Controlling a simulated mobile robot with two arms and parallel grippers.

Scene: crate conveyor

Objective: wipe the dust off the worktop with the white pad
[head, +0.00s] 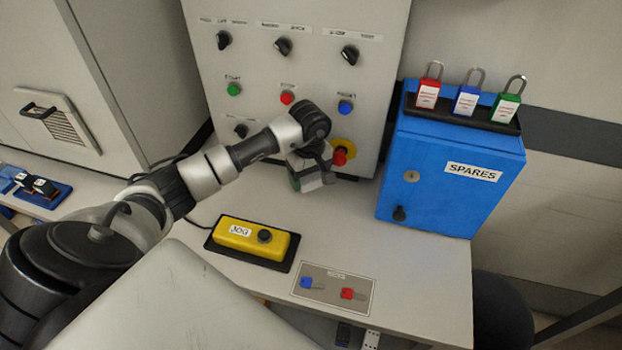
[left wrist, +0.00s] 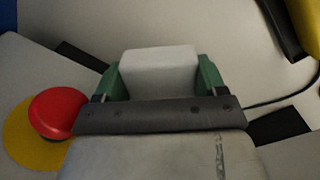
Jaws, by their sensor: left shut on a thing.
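My left gripper (head: 310,182) is over the back of the grey worktop (head: 410,255), just in front of the control panel. In the left wrist view its two green fingers (left wrist: 160,80) are shut on the white pad (left wrist: 160,68), one on each side. The pad's underside is hidden, so I cannot tell whether it touches the worktop. I cannot make out dust on the worktop. My right gripper is not in view.
A red stop button (head: 339,157) is close beside my left gripper. A yellow JOG box (head: 240,233) sits on a dark mat. A blue SPARES cabinet (head: 440,190) with padlocks on top stands right. A card with blue and red keys (head: 333,290) lies in front.

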